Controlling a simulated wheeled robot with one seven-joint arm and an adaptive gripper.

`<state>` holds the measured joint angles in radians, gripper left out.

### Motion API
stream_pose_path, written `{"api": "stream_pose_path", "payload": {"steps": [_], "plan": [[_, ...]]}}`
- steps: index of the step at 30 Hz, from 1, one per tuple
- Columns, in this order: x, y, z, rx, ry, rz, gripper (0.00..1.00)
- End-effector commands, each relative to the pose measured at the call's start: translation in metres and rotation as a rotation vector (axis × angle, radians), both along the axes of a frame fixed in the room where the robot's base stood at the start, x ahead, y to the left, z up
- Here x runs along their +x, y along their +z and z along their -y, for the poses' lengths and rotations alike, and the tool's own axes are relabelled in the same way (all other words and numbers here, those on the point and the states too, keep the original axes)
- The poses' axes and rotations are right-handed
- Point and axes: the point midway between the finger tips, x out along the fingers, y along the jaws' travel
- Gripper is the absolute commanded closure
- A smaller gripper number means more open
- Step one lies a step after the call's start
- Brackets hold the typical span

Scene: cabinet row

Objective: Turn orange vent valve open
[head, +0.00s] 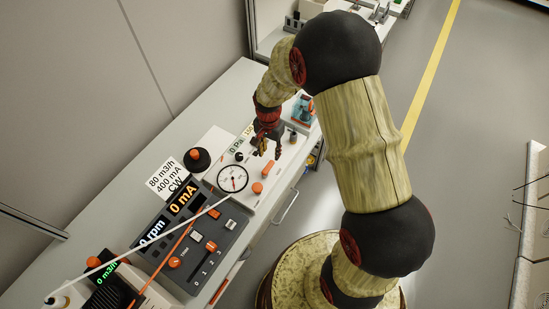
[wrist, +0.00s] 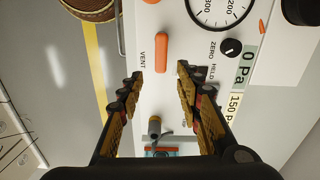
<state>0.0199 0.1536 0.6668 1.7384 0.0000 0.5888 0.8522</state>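The orange vent valve handle (wrist: 162,52) is a rounded bar on a white panel, beside the printed word VENT. In the wrist view it stands upright in the picture, just beyond the gap between my fingertips. The same orange bar (head: 268,168) shows in the head view, right of the round gauge. My gripper (wrist: 159,73) is open and empty, its two fingers apart on either side of the line to the handle. In the head view my gripper (head: 264,151) hangs over the panel, close to the handle. I cannot tell the exact height gap.
The pressure gauge (head: 233,178) and a black ZERO knob (wrist: 231,47) sit beside the valve. A dark control box (head: 190,236) with orange knobs stands nearer on the bench. A grey fitting (wrist: 154,127) lies between my fingers' bases. Open floor (head: 440,150) is to the right.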

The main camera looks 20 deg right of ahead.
Motion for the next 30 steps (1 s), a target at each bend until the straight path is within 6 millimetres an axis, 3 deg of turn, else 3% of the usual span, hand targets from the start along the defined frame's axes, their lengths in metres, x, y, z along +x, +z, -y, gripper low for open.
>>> {"api": "stream_pose_path", "payload": {"steps": [8,21,30], "plan": [[0.0,-0.013,0.0,0.0,-0.074,0.005,0.65],[0.0,-0.072,0.0,0.0,-0.071,0.005,0.65],[0.001,-0.078,0.0,0.0,-0.071,0.006,0.65]]}}
